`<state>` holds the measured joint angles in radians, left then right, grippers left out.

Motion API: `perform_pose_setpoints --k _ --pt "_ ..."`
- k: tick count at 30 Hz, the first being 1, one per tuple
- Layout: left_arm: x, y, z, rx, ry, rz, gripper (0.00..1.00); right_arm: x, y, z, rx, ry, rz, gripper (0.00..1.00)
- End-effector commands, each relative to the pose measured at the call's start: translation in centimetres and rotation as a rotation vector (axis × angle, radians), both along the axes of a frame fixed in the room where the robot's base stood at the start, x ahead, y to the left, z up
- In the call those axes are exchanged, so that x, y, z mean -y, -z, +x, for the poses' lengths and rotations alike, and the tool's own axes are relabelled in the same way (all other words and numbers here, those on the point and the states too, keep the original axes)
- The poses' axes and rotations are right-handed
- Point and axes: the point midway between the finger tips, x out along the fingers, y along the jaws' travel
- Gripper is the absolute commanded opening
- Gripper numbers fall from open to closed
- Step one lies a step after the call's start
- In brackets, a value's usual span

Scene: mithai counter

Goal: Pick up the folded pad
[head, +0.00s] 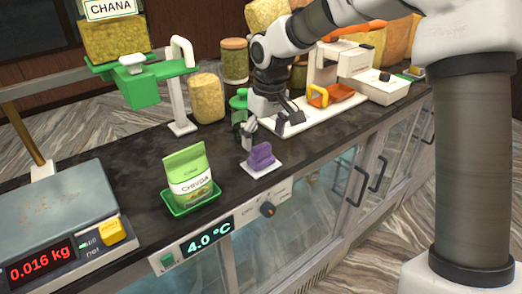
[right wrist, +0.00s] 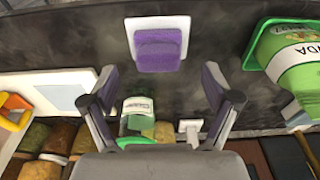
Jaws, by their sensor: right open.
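The folded pad (head: 261,156) is purple and lies on a small white square tile (head: 263,169) on the dark counter, near its front edge. In the right wrist view the pad (right wrist: 158,50) sits on the white tile (right wrist: 158,22), just beyond the fingertips and roughly centred between them. My right gripper (head: 268,128) is open and empty, above and behind the pad in the head view. Its two spread fingers (right wrist: 160,78) also show in the right wrist view, apart from the pad. My left gripper is not in view.
A green Chevda packet (head: 189,175) stands in a green tray (head: 179,210) left of the pad. A scale (head: 55,215) is at the far left. A white board (head: 330,112) with an orange tray (head: 345,96) lies right of the gripper. Jars stand behind.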

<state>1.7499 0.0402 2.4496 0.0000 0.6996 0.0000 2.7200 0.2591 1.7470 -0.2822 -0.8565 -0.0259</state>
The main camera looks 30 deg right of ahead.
Motion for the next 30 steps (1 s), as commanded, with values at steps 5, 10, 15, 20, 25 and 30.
perform_pose_setpoints --k 5,10,15,20,25,30 --pt "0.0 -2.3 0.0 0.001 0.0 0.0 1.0 0.2 3.0 0.2 -0.006 0.0 0.001 0.88" --pt "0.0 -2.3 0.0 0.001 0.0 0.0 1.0 0.2 4.2 0.3 -0.002 0.0 0.001 0.88" --pt "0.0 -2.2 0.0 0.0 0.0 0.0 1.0 0.2 4.2 0.3 -0.002 0.0 0.001 0.66" --pt "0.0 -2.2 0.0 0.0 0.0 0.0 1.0 0.2 4.2 0.3 -0.002 0.0 0.001 0.28" --pt "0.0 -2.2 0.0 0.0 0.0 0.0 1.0 0.2 4.2 0.3 -0.003 0.0 0.001 0.28" --pt "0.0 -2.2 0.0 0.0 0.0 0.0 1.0 0.1 4.2 0.3 -0.003 0.0 0.001 0.28"
